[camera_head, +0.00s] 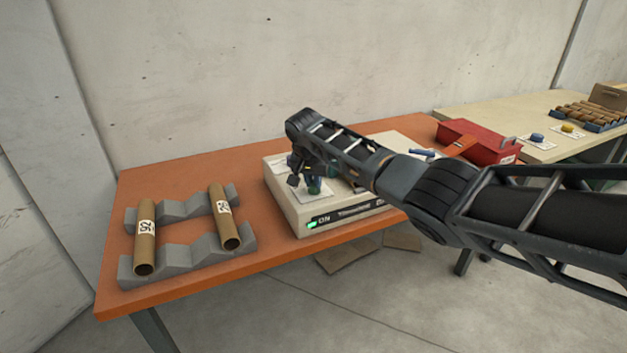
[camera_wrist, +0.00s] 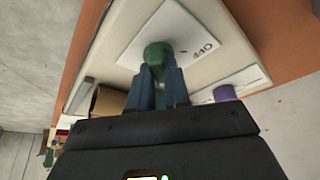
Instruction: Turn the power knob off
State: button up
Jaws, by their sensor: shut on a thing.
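A beige machine box (camera_head: 343,224) sits on the orange table, with a lit green ON indicator (camera_head: 311,224) on its front. My gripper (camera_head: 306,182) reaches down onto the top of the box. Its fingers are shut on a green knob (camera_wrist: 157,54), which stands on a white label plate (camera_wrist: 190,35) with small dark markings. A bit of the green knob also shows in the head view (camera_head: 315,187). My gripper and arm hide much of the box top. I cannot tell the knob's exact turn.
A purple knob (camera_wrist: 223,93) is close beside my fingers. Two cardboard tubes (camera_head: 146,235) (camera_head: 223,216) rest on grey cradles at the left. A red toolbox (camera_head: 478,143) stands to the right. A concrete wall (camera_head: 240,70) is behind.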

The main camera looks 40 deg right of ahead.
jog(key=shift+n, duration=0.3)
grip_shut()
jog(key=shift+s+n+t+y+p, duration=0.2)
jog(key=shift+n+t+y+p, duration=0.25)
jog(key=shift+n+p, duration=0.55)
jog(key=n, duration=0.1)
jog(key=n+y, duration=0.1)
jog(key=n, duration=0.3)
jog(key=shift+d+f+t+y, duration=0.1)
jog(key=shift+d+t+y, duration=0.15)
jog(key=shift+t+y, duration=0.1)
jog(key=n+b, duration=0.1)
jog(key=n, duration=0.1)
jog(key=n+y+b, duration=0.1)
jog(key=n, duration=0.1)
jog(key=shift+d+f+y, duration=0.1)
jog(key=shift+d+y, duration=0.05)
jog(key=shift+y, duration=0.15)
jog(key=shift+d+n+y+b, duration=0.15)
jog(key=shift+n+y+b, duration=0.55)
jog(key=shift+n+b, duration=1.2)
jog(key=shift+n, duration=0.4)
jog(key=o, duration=0.7)
grip_release()
jog(key=shift+r, duration=0.2)
jog(key=shift+o, duration=0.2)
